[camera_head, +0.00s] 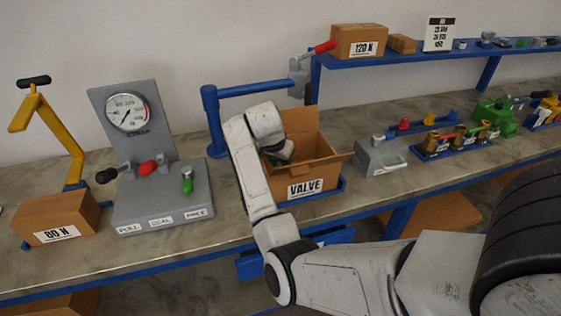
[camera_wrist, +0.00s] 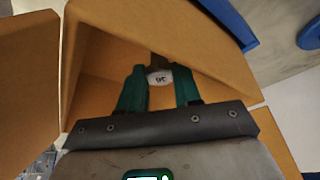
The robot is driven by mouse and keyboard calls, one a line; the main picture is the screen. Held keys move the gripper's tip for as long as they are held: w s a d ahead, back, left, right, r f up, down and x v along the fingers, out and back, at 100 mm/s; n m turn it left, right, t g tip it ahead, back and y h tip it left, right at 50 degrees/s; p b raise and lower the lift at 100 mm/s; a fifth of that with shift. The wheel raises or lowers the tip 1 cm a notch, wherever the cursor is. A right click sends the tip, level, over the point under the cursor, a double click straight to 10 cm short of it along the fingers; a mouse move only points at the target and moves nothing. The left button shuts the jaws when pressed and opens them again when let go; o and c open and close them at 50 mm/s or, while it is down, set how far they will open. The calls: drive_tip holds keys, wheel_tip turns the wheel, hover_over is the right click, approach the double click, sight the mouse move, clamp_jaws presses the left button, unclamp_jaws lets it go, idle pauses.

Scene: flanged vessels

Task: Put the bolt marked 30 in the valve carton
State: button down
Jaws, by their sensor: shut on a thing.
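The valve carton (camera_head: 322,178) is an open brown box labelled VALVE, standing on the bench in the middle of the head view. My gripper (camera_head: 284,152) reaches down into its open top, with the fingertips hidden there. In the wrist view, the teal fingers of my gripper (camera_wrist: 160,82) are shut on a small bolt (camera_wrist: 158,77) with a white marked face. The marking is too small to read surely. Brown carton walls (camera_wrist: 175,22) surround the fingers on the far side and flaps spread at the sides. I cannot tell whether the bolt touches the carton floor.
A blue post with a horizontal arm (camera_head: 213,120) stands behind and left of the carton. A grey gauge stand (camera_head: 160,205) is farther left, beside an 80 N carton (camera_head: 62,220). A grey block (camera_head: 378,157) with a handle sits close to the right. A blue shelf (camera_head: 400,58) runs behind.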

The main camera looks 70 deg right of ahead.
drive_tip(key=shift+f, duration=0.2)
drive_tip(key=c, duration=0.7)
unclamp_jaws()
drive_tip(key=b+v, duration=0.1)
drive_tip(key=v, duration=0.9)
drive_tip(key=shift+a+r, duration=0.2)
drive_tip(key=shift+r, duration=0.15)
